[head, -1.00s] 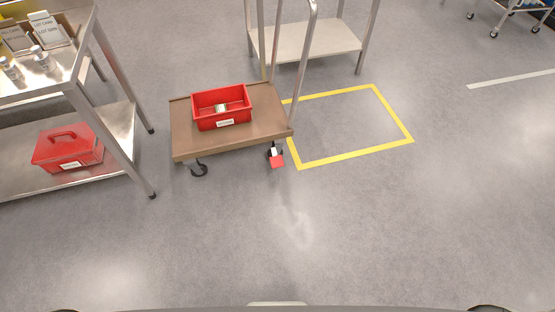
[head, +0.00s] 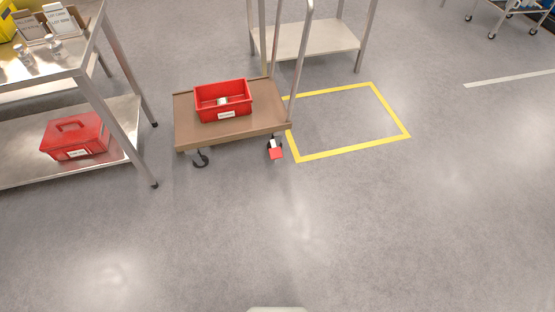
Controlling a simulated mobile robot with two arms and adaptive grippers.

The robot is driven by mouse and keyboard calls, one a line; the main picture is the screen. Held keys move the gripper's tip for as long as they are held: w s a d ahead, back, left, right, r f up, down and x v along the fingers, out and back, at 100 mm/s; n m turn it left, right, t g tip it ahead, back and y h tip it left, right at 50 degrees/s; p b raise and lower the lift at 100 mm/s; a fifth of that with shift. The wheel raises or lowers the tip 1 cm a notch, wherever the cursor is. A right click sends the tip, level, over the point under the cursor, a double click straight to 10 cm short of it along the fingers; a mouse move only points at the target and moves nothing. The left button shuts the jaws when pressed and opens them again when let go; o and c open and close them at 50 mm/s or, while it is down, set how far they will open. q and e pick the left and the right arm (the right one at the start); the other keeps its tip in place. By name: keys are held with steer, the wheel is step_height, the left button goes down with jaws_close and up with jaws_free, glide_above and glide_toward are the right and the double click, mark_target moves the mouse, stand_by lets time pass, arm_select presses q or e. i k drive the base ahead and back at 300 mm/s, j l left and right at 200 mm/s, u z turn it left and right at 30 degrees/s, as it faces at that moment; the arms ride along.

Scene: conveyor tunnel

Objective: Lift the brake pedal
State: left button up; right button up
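The brake pedal (head: 276,153) is a small red plate with a white part above it, at the caster under the front right corner of the brown platform cart (head: 232,132). The pedal sticks out toward me, low near the floor. I cannot tell its exact angle. The cart carries an open red bin (head: 223,113) with a white label and a small pale object inside. The cart's metal handle (head: 298,60) rises at its right end. Neither of my grippers is in view.
A steel shelf table (head: 110,128) stands at the left with a red lidded box (head: 74,137) on its lower shelf. A yellow floor outline (head: 352,148) lies right of the cart. A small metal table (head: 318,40) stands behind. The floor in front is clear.

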mark_target(275, 153)
steer(key=i+l, duration=0.15)
steer(key=l, duration=0.2)
steer(key=i+l, duration=0.15)
steer(key=l, duration=0.25)
steer(key=i+l, duration=0.15)
steer(key=l, duration=0.2)
